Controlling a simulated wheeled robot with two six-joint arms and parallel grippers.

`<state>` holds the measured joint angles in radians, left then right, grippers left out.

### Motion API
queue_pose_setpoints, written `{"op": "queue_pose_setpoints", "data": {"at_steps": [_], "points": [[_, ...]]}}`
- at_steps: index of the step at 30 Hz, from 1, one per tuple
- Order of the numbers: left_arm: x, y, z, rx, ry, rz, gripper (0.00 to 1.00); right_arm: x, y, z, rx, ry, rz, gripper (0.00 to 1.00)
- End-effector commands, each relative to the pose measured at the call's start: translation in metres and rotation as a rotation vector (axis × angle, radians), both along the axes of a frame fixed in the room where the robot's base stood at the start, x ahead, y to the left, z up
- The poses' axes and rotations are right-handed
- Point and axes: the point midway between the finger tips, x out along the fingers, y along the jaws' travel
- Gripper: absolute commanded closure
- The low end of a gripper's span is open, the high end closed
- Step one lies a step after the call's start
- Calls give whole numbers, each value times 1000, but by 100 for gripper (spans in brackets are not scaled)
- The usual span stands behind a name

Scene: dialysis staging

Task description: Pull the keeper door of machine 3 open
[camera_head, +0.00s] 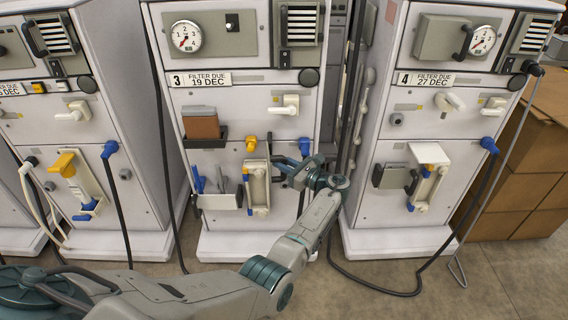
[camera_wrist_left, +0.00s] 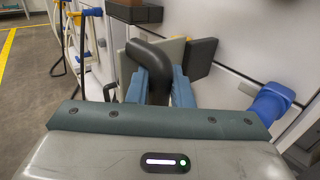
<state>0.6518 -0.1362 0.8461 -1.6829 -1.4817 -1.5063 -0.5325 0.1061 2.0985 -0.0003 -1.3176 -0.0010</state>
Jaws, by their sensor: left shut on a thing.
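Machine 3 (camera_head: 245,100) is the middle white cabinet, labelled "3 FILTER DUE 19 DEC". My left gripper (camera_head: 284,166) is at its lower front, right of a beige holder (camera_head: 259,189) with a yellow top. In the left wrist view, my left gripper (camera_wrist_left: 158,88) has its two blue fingers shut around a thick black handle (camera_wrist_left: 150,52). Behind the handle shows the edge of a grey-beige plate, the keeper door (camera_wrist_left: 173,48). The fingers hide part of the handle. How far the door stands from the cabinet front I cannot tell. My right gripper is not in view.
A blue plug (camera_head: 305,146) with a dark hose is close beside my left gripper; it also shows in the left wrist view (camera_wrist_left: 272,103). Machine 4 (camera_head: 430,120) stands to the right, beyond a narrow gap. A bin with blue tools (camera_head: 220,201) is left of the holder.

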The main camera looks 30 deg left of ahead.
Motion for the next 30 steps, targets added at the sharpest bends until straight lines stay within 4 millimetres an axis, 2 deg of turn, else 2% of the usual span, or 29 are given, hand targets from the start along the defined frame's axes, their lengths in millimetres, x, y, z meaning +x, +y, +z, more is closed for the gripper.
{"op": "queue_pose_setpoints", "data": {"at_steps": [1,9,10,12,25,30], "points": [[4,2,10,9,-14,-1,100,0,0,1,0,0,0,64],[4,2,10,9,-15,0,100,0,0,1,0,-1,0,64],[3,2,10,9,-15,0,79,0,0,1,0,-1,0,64],[3,2,10,9,-15,1,68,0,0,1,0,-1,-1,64],[3,1,10,8,-14,2,68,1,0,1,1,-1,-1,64],[0,-18,8,5,-12,0,68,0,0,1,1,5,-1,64]]}}
